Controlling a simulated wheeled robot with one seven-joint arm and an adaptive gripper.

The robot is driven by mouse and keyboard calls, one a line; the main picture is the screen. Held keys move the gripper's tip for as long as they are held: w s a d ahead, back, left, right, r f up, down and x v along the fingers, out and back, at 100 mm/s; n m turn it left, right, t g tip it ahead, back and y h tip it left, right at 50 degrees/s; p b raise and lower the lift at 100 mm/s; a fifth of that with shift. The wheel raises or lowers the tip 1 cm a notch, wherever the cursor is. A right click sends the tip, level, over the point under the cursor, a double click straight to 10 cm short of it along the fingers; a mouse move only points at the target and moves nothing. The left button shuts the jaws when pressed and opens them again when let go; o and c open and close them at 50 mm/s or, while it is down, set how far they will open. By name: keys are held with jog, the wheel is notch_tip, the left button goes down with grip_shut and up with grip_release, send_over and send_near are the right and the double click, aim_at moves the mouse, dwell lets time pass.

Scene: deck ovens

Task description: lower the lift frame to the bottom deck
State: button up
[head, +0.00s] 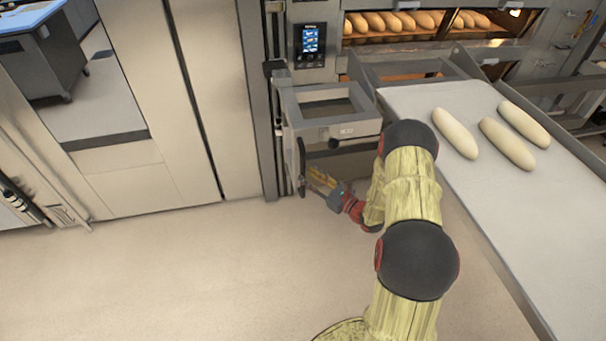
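The lift frame (336,129) is a grey metal carriage on a vertical rail at the left of the deck oven. The bottom deck is hidden behind the frame, loader and my arm.
A pale loader belt (550,225) with 3 raw loaves (507,143) slopes along the right, close to my arm. A control panel (310,44) is above the frame. A cabinet wall is at the left. The floor (180,270) in front is clear.

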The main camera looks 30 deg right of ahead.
jog(key=x, duration=0.3)
jog(key=shift+w+a, duration=0.1)
jog(key=shift+w, duration=0.1)
jog(key=shift+c, duration=0.6)
grip_shut()
jog(key=shift+b, duration=0.3)
